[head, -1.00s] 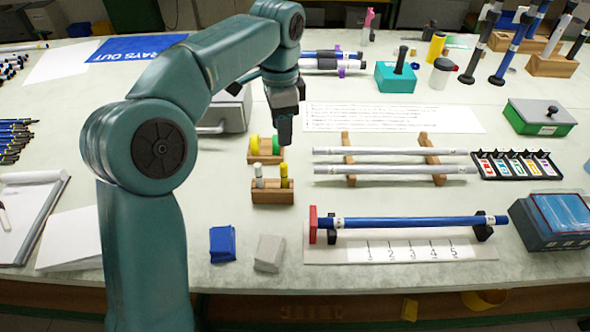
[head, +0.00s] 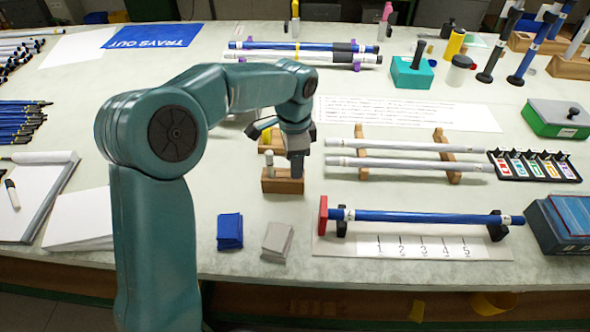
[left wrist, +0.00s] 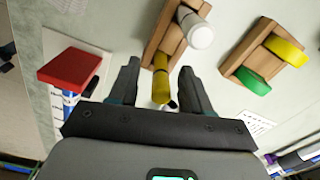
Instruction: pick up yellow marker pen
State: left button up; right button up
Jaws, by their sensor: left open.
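The yellow marker pen (left wrist: 160,76) stands in a small wooden holder (head: 283,187), beside a white marker pen (head: 269,163). The white pen also shows in the left wrist view (left wrist: 199,31), as does the holder (left wrist: 163,38). My left gripper (head: 297,172) is over the right end of the holder and hides the yellow pen in the head view. In the left wrist view, its open fingers (left wrist: 158,69) are on either side of the yellow pen, with a gap on both sides. My right gripper is not in view.
Behind the holder is a wooden block with a yellow roll (left wrist: 286,50) and a green roll (left wrist: 251,81). A blue rod (head: 420,217) with a red end stop (head: 323,215) lies to the right. Blue (head: 230,231) and grey (head: 277,240) blocks lie in front.

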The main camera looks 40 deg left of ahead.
pick_arm(q)
notch_tip(320, 180, down, 2)
jog(key=shift+w+f, duration=0.1)
jog(key=shift+f, duration=0.05)
jog(key=shift+w+f, duration=0.15)
jog(key=shift+f, duration=0.05)
jog(key=shift+s+r, duration=0.15)
jog(key=shift+s, duration=0.05)
jog(key=shift+w, duration=0.1)
grip_shut()
